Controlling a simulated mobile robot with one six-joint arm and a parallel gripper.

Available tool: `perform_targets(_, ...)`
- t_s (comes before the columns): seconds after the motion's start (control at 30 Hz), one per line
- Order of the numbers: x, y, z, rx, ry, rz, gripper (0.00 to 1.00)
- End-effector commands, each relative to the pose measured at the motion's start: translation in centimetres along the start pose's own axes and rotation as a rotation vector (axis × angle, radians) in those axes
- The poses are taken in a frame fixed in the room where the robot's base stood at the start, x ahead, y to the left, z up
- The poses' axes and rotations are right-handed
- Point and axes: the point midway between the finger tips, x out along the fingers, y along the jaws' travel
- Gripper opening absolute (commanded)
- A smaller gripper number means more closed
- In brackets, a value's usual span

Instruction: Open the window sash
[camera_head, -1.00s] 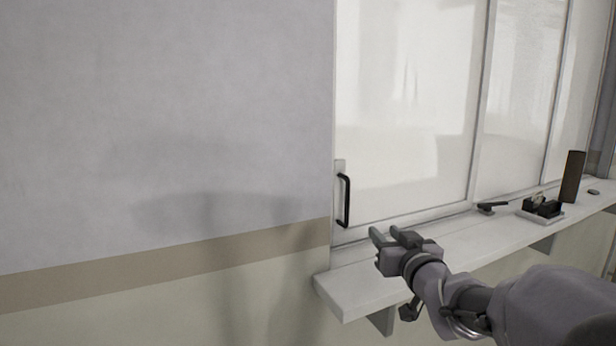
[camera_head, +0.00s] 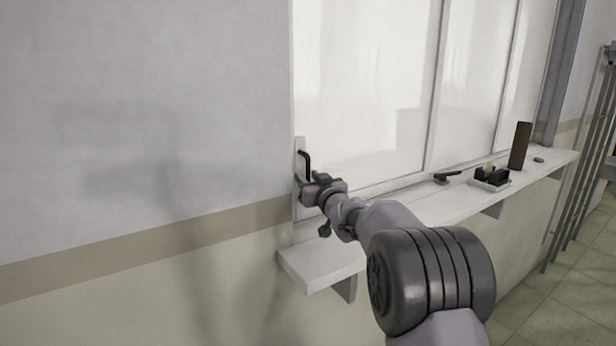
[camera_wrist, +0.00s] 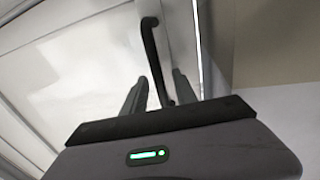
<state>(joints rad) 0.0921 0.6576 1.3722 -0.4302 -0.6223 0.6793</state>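The window sash (camera_head: 365,85) is the leftmost pale pane, with its left edge by the wall. A black bar handle (camera_head: 307,165) stands upright on its left frame. My gripper (camera_head: 312,181) is at the lower end of the handle. In the wrist view the handle (camera_wrist: 152,50) runs down between the two fingers of my gripper (camera_wrist: 160,88). The fingers are apart, with a narrow gap seen on each side of the bar. The lower end of the handle is partly hidden by my gripper in the head view.
A white sill (camera_head: 440,206) juts out below the window, under my gripper. On it are a dark latch-like piece (camera_head: 447,177), a tray with small black items (camera_head: 491,178) and a brown upright block (camera_head: 520,145). Bare wall (camera_head: 140,120) lies to the left.

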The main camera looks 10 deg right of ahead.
Motion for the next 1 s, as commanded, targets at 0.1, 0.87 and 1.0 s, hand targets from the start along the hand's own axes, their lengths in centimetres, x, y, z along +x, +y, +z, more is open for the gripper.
perform_targets(0.1, 0.38, -0.03, 0.0, 0.0, 0.0, 0.0, 0.34)
perform_targets(0.87, 0.33, -0.01, 0.02, 0.0, 0.0, 0.0, 0.0)
perform_targets(1.0, 0.33, -0.01, 0.02, 0.0, 0.0, 0.0, 0.0)
